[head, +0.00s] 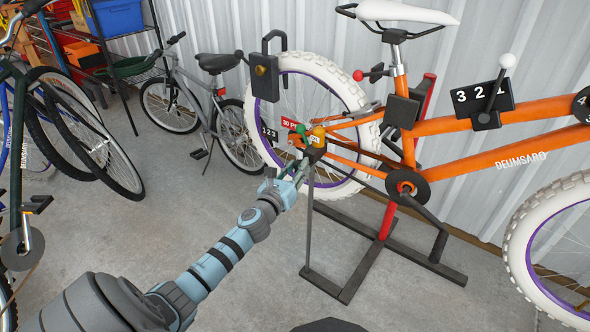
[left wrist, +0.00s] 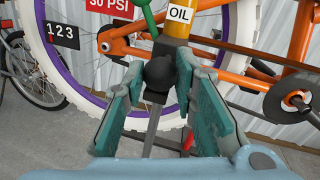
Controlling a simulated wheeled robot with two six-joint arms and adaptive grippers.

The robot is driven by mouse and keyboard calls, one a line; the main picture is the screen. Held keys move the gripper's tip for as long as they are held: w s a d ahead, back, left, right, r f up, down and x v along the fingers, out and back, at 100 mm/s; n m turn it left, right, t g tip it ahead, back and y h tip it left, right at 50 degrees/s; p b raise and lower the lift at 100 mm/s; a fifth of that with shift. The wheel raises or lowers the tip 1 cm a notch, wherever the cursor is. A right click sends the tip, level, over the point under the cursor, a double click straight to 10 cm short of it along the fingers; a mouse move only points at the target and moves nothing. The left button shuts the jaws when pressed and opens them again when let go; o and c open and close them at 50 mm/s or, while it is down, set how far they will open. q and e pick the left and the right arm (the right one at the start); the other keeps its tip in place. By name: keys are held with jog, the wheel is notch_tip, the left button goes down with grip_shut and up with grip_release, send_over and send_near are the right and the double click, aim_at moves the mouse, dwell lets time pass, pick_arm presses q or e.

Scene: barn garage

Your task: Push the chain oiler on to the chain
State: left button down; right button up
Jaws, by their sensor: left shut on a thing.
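The chain oiler (head: 319,134) is a small yellow-orange bottle by the orange bike's rear hub. In the left wrist view its OIL label (left wrist: 180,15) is near the top, above a black ball knob (left wrist: 158,75). My left gripper (head: 298,169) reaches up from below. In the left wrist view its teal fingers (left wrist: 160,80) are closed on either side of the knob. The chain (head: 372,154) runs as a dark line from the hub toward the chainring (head: 407,187). The bottle's tip, and whether it touches the chain, cannot be made out. My right gripper is out of view.
The orange bike (head: 480,155) is held on a red and black stand (head: 386,220), its foot on the floor. A green knob (head: 300,129) and a red 30 PSI sign (head: 292,127) are close by. A padlock (head: 265,68) hangs at the rear wheel.

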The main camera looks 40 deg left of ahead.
pick_arm(q)
jog(key=c, duration=1.7)
grip_release()
jog(key=shift+r, duration=0.1)
jog(key=o, duration=0.4)
jog(key=shift+w, duration=0.2)
jog(key=v, duration=1.2)
